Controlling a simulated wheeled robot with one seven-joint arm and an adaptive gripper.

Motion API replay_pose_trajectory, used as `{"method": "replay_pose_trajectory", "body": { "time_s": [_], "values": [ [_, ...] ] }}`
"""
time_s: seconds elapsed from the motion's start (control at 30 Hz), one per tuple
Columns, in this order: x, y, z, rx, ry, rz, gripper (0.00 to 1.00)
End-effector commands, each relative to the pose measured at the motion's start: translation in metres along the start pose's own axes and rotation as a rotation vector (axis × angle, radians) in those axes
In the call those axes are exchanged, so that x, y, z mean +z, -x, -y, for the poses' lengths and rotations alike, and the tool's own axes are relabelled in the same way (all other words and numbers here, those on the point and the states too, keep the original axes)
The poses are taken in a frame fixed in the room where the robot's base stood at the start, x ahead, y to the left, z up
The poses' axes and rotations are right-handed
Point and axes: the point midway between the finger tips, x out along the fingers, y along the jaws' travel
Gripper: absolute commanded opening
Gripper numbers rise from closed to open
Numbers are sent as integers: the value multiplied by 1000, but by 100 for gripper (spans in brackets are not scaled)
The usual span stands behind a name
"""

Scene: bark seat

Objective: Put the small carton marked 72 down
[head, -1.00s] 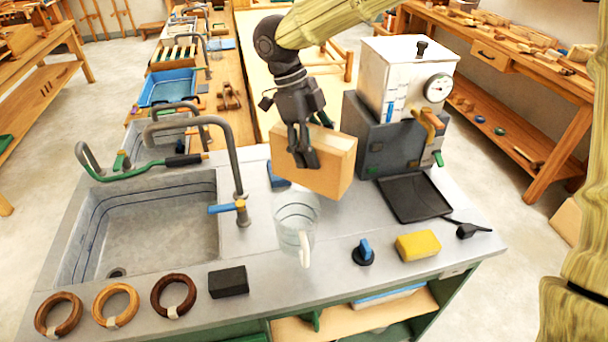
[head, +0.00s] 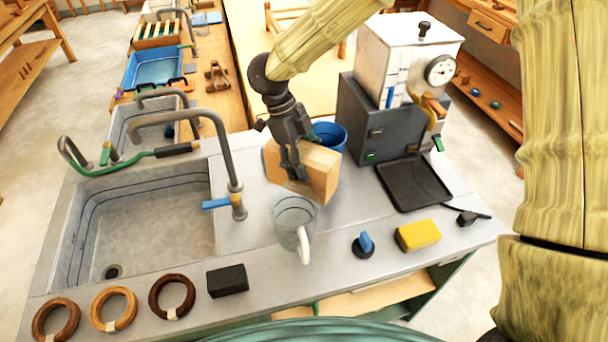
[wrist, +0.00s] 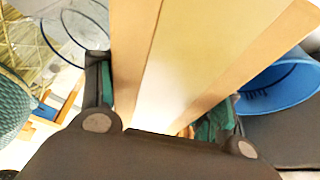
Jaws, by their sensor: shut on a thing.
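A small tan carton (head: 318,172) is held by my gripper (head: 297,170) over the counter, behind the clear mug and right of the sink tap. My gripper is shut on it, with its fingers on either side. In the wrist view the carton (wrist: 200,60) fills the middle, between the two dark fingers with green pads. No marking 72 can be read on the faces I see. I cannot tell whether the carton's lower edge touches the counter (head: 245,258).
A clear mug (head: 292,220) stands in front of the carton. A blue tub (head: 330,135) is close behind it. The boiler (head: 400,75) and a black tray (head: 414,184) are to the right. The sink (head: 150,225) is left. A yellow sponge (head: 418,235) lies front right.

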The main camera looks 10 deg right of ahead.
Motion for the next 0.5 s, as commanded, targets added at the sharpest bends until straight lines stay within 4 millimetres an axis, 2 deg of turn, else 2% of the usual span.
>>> {"method": "replay_pose_trajectory", "body": {
  "time_s": [0.1,0.37,0.5],
  "values": [
    [6,-13,-1,-1,1,-1,14],
    [12,-27,-1,0,0,0,14],
    [18,-42,-1,-1,2,-2,14]
  ]
}}
